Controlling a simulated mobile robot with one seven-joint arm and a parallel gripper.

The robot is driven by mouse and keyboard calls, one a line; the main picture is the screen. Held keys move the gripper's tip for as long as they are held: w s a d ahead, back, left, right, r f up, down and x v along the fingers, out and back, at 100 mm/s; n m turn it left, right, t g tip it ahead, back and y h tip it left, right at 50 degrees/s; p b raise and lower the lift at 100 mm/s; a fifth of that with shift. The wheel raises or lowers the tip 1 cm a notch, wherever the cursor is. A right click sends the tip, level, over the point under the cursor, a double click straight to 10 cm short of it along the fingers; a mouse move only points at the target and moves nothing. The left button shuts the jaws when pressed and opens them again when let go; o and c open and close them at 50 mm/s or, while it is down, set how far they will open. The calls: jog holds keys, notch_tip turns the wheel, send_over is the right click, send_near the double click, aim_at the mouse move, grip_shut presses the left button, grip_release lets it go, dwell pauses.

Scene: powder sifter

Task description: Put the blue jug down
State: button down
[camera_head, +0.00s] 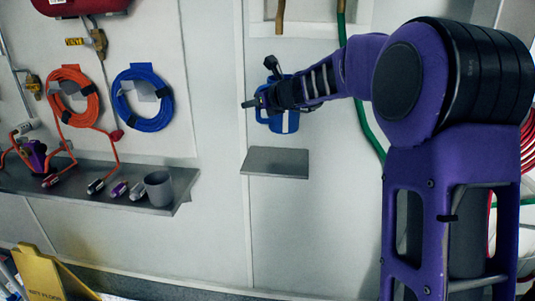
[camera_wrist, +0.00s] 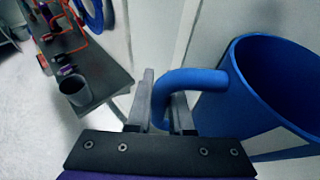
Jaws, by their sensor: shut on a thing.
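The blue jug (camera_head: 284,121) is held upright against the backdrop of the wall, a little above the small grey shelf (camera_head: 276,162) in the head view. In the wrist view the jug (camera_wrist: 232,115) fills the right side, with its open mouth toward the camera. My gripper (camera_head: 255,102) is shut on the jug's handle. In the wrist view its two fingers (camera_wrist: 162,105) stand on either side of the blue handle. My gripper and wrist hide part of the jug in the head view. The inside of the jug looks dark and its contents cannot be told.
A longer grey shelf (camera_head: 75,185) at the left carries a grey cup (camera_head: 159,188) and several small connectors. Orange (camera_head: 74,95) and blue (camera_head: 143,98) hose coils hang above it. A yellow floor sign (camera_head: 50,278) stands at lower left. The small shelf's top looks bare.

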notch_tip(320, 180, down, 10)
jog(key=b, duration=0.4)
jog(key=shift+s+b, duration=0.1)
jog(key=shift+b, duration=0.25)
jog(key=shift+r, duration=0.1)
jog(key=c, duration=0.8)
grip_release()
jog(key=v, duration=1.2)
jog(key=shift+p, duration=0.4)
